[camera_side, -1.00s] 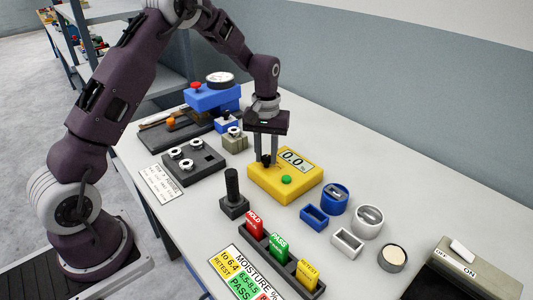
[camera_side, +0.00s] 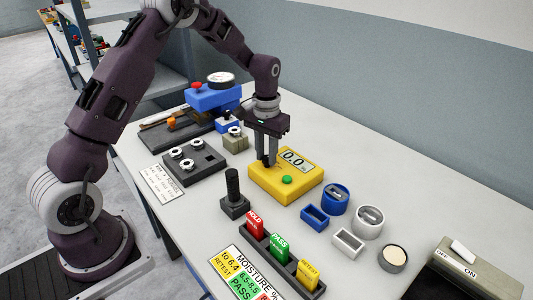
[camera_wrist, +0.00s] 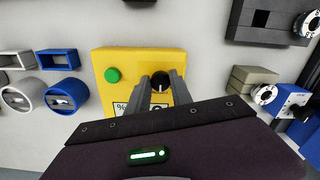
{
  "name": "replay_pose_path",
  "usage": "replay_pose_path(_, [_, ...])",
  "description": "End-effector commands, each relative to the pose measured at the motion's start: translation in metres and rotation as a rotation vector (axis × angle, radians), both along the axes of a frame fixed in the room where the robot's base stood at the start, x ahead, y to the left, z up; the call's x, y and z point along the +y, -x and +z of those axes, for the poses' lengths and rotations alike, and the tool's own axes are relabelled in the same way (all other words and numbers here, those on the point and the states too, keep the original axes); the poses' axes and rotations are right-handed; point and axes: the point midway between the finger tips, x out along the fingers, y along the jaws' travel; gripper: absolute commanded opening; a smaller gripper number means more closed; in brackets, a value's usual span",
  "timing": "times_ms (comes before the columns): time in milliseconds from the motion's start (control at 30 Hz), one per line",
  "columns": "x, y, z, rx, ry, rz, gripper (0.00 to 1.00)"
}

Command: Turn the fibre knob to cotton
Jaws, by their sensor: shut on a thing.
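The yellow moisture meter (camera_side: 286,178) stands on the bench, with a display reading 0.0 and a green button (camera_side: 287,180). The fibre knob (camera_wrist: 160,82) is black with a white pointer line and sits on the meter's top face. My gripper (camera_side: 268,163) reaches down over the meter. In the wrist view its fingers (camera_wrist: 160,78) stand on either side of the knob, shut on it. The white pointer line points toward the gripper's body. The fingers hide part of the meter's face, and I cannot read any fibre marks around the knob.
Blue and white holders (camera_side: 315,216) stand right of the meter. A black post (camera_side: 233,187) and a rack of red, green and yellow tags (camera_side: 279,247) stand in front. A dark block with round pieces (camera_side: 190,162) and a blue device (camera_side: 212,97) lie left and behind.

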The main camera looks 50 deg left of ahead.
Motion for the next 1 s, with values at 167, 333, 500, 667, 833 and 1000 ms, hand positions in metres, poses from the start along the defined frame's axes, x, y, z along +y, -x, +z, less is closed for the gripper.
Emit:
replay_pose_path(167, [0.0, 0.0, 0.001, 0.0, 0.001, 0.001, 0.0])
replay_pose_path(333, [0.0, 0.0, 0.001, 0.0, 0.0, 0.001, 0.48])
replay_pose_path(500, [0.0, 0.0, 0.0, 0.0, 0.0, 0.002, 0.48])
replay_pose_path(667, [0.0, 0.0, 0.006, -0.001, 0.0, 0.002, 0.48])
replay_pose_path(833, [0.0, -0.001, 0.04, -0.005, -0.001, 0.002, 0.48])
replay_pose_path(1000, [0.0, -0.001, 0.066, -0.003, 0.0, 0.002, 0.48])
